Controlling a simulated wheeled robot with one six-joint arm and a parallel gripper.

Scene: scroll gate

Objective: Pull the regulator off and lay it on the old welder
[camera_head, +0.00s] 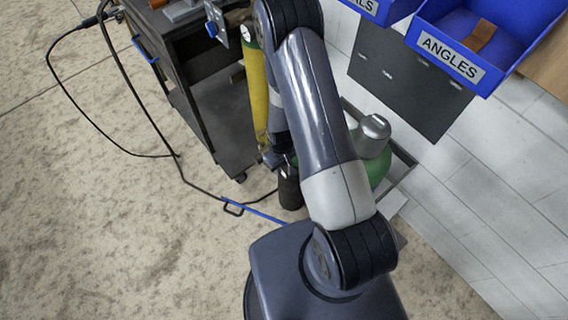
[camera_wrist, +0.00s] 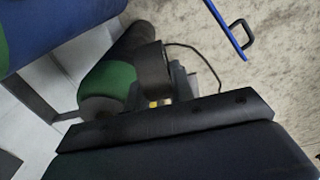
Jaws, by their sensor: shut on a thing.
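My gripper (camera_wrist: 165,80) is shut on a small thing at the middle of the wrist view. Grey and yellow bits (camera_wrist: 158,103) show beside a dark finger; I take this to be the regulator, mostly hidden. In the head view my arm hides much of the grip, which lies low beside a black cylinder (camera_head: 289,192). I cannot tell whether the held piece still touches a cylinder. A dark wheeled cart (camera_head: 205,115) stands at upper left, with a grey panel with a blue knob (camera_head: 216,25) on its near side. I cannot clearly make out the old welder.
A yellow cylinder (camera_head: 255,90) stands at the cart. A green cylinder (camera_head: 377,168) with a grey cap stands right of my arm. Blue bins (camera_head: 470,45) hang at upper right. Open floor lies left.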

